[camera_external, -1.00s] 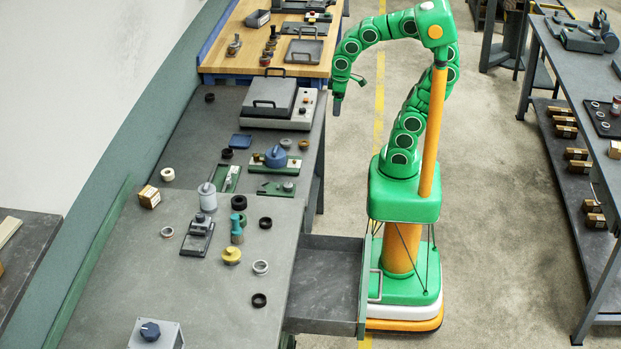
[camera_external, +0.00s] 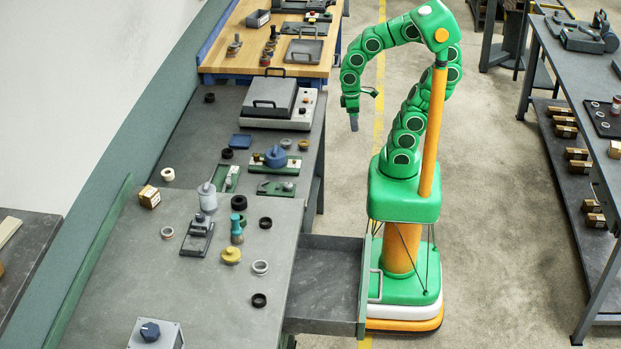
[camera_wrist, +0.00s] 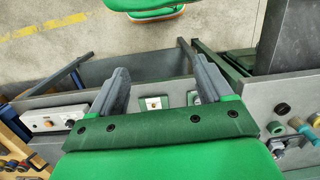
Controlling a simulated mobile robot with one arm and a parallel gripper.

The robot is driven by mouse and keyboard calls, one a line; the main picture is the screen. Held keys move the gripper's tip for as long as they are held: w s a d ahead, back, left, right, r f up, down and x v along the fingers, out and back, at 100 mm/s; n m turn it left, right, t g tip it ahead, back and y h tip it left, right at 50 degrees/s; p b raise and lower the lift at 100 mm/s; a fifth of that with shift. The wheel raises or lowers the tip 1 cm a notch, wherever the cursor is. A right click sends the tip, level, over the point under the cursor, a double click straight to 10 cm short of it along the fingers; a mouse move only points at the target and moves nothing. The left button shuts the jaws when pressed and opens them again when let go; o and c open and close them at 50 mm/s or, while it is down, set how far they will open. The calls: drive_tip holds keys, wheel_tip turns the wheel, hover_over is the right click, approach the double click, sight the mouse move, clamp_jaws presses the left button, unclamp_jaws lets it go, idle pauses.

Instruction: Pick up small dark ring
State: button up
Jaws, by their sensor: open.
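Several dark rings lie on the grey workbench in the external view: one (camera_external: 265,223) near the drawer side, one (camera_external: 259,300) closer to the front, one (camera_external: 227,153) by the blue plate, and one (camera_external: 210,97) farther back. I cannot tell which is the small dark ring of the task. A dark ring (camera_wrist: 282,108) also shows at the right in the wrist view. My gripper (camera_external: 354,124) hangs over the floor right of the bench, apart from all rings. In the wrist view its two fingers (camera_wrist: 160,80) are spread, with nothing between them.
An open, empty drawer (camera_external: 325,284) juts from the bench in front of my base. The bench also holds a yellow piece (camera_external: 231,255), light rings (camera_external: 260,267), a blue-knobbed fixture (camera_external: 275,157) and a lidded grey box (camera_external: 270,100). A shelved table (camera_external: 560,75) stands right; open floor lies between.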

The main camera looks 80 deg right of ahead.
drive_tip(key=w+a+r+n+t+y, duration=0.1)
drive_tip(key=w+a+n+t+y, duration=0.25)
drive_tip(key=w+a, duration=1.55)
drive_tip(key=w+a+n+t+y, duration=0.15)
drive_tip(key=w+a, duration=0.25)
drive_tip(key=a, duration=1.1)
drive_tip(key=w+a+t+y, duration=0.2)
drive_tip(key=w+a+y, duration=0.1)
drive_tip(key=a, duration=1.2)
drive_tip(key=a+f+t, duration=0.1)
drive_tip(key=a+f, duration=0.2)
drive_tip(key=a, duration=0.7)
drive_tip(key=t+h, duration=0.2)
drive_tip(key=t, duration=0.4)
approach(253, 301)
drive_tip(key=shift+s+d+r+m, duration=0.25)
drive_tip(key=shift+s+m, duration=0.05)
drive_tip(key=shift+m, duration=0.1)
drive_tip(key=shift+h, duration=0.5)
drive_tip(key=shift+s+f+x, duration=0.1)
drive_tip(key=shift+f+x, duration=0.1)
drive_tip(key=shift+x, duration=1.65)
drive_tip(key=shift+s+f+x, duration=0.1)
drive_tip(key=shift+f+x, duration=0.05)
drive_tip(key=shift+x, duration=1.7)
drive_tip(key=shift+a, duration=0.15)
drive_tip(key=c, duration=1.2)
drive_tip(key=shift+o, duration=0.2)
